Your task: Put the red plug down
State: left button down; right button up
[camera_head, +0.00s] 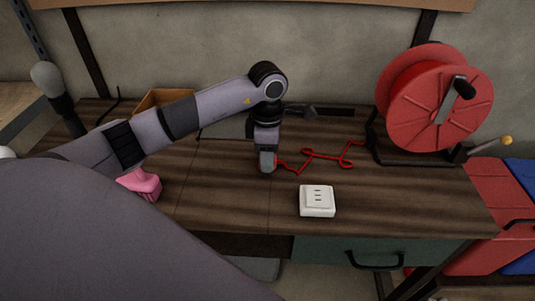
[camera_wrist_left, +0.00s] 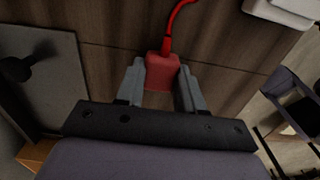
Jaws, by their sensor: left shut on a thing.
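My left gripper (camera_head: 267,168) points down at the wooden worktop, left of the white socket block. It is shut on the red plug (camera_wrist_left: 162,72), which sits between the two grey fingers in the left wrist view. In the head view the gripper hides most of the plug. I cannot tell whether the plug touches the worktop. A red cord (camera_head: 322,154) runs from the plug in loose bends over the worktop to the red cable reel (camera_head: 435,97) at the right. My right gripper is not in view.
The white socket block (camera_head: 317,201) lies near the front edge of the worktop (camera_head: 235,205); its corner shows in the wrist view (camera_wrist_left: 280,12). A pink object (camera_head: 140,185) lies at the left, an open box (camera_head: 165,97) behind my arm. The worktop right of the socket block is clear.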

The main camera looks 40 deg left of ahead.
pick_arm(q)
jog(key=shift+f+b, duration=0.3)
jog(key=shift+f, duration=0.2)
jog(key=c, duration=0.7)
grip_release()
jog(key=shift+r, duration=0.1)
jog(key=shift+r+p, duration=0.5)
jog(key=shift+p, duration=0.05)
notch_tip(320, 180, up, 12)
jog(key=shift+b, duration=0.4)
